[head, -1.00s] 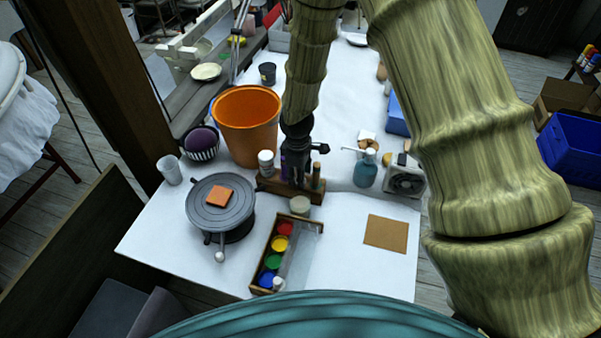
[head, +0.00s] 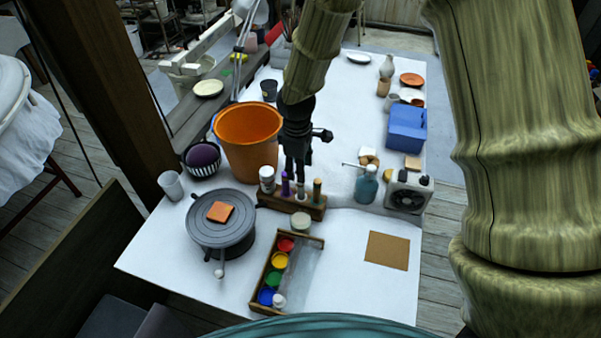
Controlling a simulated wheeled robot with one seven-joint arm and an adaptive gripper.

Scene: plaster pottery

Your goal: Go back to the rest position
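My arm comes down from the top of the head view in wood-patterned links. My gripper (head: 297,172) is dark and points down in front of or above the small wooden rack (head: 275,203). Its fingertips overlap the rack's upright tools in the picture, so I cannot tell whether it is open or shut, or whether it touches anything. The rack holds a white-capped bottle (head: 267,179), a purple tool (head: 285,186) and a brown-green tool (head: 317,191).
An orange bucket (head: 247,146) stands left of my gripper. A turntable (head: 220,231) with an orange tile, a paint box (head: 271,279), a spray bottle (head: 366,187), a small fan (head: 409,192) and a blue box (head: 406,130) share the white table (head: 341,284). The front right is mostly clear around a brown square (head: 387,250).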

